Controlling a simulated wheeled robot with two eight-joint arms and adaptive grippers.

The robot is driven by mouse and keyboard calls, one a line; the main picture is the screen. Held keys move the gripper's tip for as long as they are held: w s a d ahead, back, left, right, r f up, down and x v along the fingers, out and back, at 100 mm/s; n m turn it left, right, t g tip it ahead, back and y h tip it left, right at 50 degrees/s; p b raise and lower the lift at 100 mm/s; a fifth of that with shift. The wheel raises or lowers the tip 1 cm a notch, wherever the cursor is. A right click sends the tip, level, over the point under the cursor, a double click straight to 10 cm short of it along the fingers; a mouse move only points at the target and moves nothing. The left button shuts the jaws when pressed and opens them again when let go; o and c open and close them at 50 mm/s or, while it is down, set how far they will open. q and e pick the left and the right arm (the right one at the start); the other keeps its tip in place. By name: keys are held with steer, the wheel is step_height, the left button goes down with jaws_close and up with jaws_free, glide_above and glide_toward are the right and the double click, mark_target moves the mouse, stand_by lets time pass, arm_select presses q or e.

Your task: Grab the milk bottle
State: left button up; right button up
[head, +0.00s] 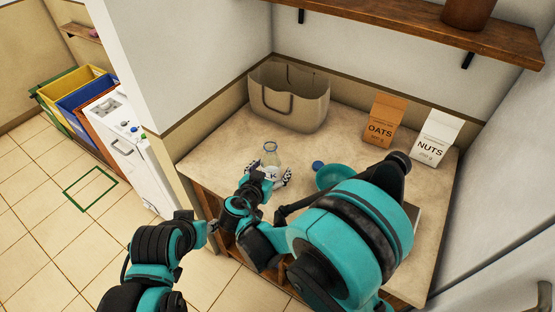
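The milk bottle (271,158) is clear with a white label and stands upright near the front left of the counter. My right gripper (269,172) is at the bottle, with one striped finger to the left and the other to the right of it. The fingers look spread, and I cannot tell whether they touch the glass. The wrist hides the lower part of the bottle.
A beige bag (290,108) stands behind the bottle. A teal bowl (330,178) and a blue cap (318,165) are to its right. An oats carton (383,120) and a nuts carton (434,140) stand at the back right. A wooden shelf (420,22) hangs above the counter (225,152).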

mark_target(268, 163)
steer(key=shift+s+a+r, duration=0.15)
steer(key=shift+s, duration=0.2)
steer(key=c, duration=1.6)
arm_select(q)
steer(key=shift+s+a, duration=0.1)
steer(key=shift+s, duration=0.15)
steer(key=shift+r, duration=0.1)
arm_select(e)
steer(key=shift+r, duration=0.1)
steer(key=shift+r+p, duration=0.5)
steer(key=shift+r, duration=0.25)
step_height(268, 163, up, 3)
steer(key=shift+f+p, duration=0.1)
steer(key=shift+p, duration=0.65)
arm_select(q)
step_height(268, 163, up, 6)
steer(key=p, duration=0.4)
steer(key=shift+r, duration=0.15)
arm_select(e)
steer(key=s+d+r, duration=0.6)
steer(key=s+d, duration=0.1)
steer(key=s, duration=0.1)
steer(key=shift+s+d+r, duration=0.2)
steer(key=shift+s+d, duration=0.05)
steer(key=shift+s, duration=0.05)
